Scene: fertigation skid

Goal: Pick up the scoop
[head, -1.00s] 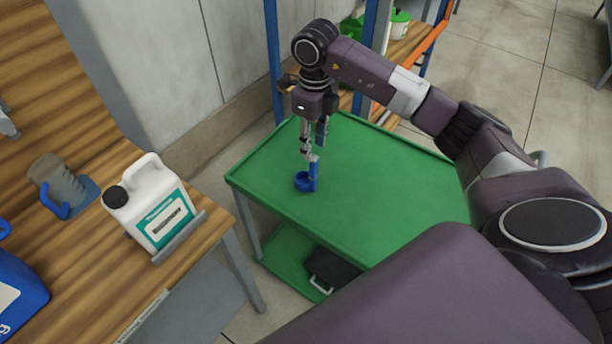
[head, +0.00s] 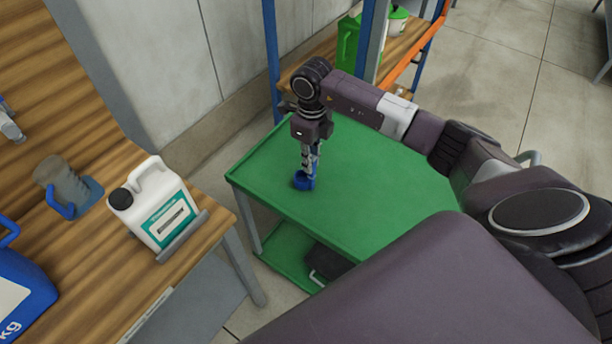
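The scoop (head: 301,183) is a small blue piece with a round cup, near the left part of the green cart top. My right gripper (head: 308,174) points straight down over it, and its fingers are close together at the scoop's upright part. They look shut on it, though the fingers hide much of that part. The scoop still appears to be at the cart surface. My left gripper is not in view.
The green cart (head: 385,185) is otherwise clear on top, with a dark case (head: 326,262) on its lower shelf. A wooden bench (head: 100,240) at left holds a white jug (head: 155,205), a grey cup-like item (head: 62,180) and a blue container (head: 20,285). A shelf rack stands behind.

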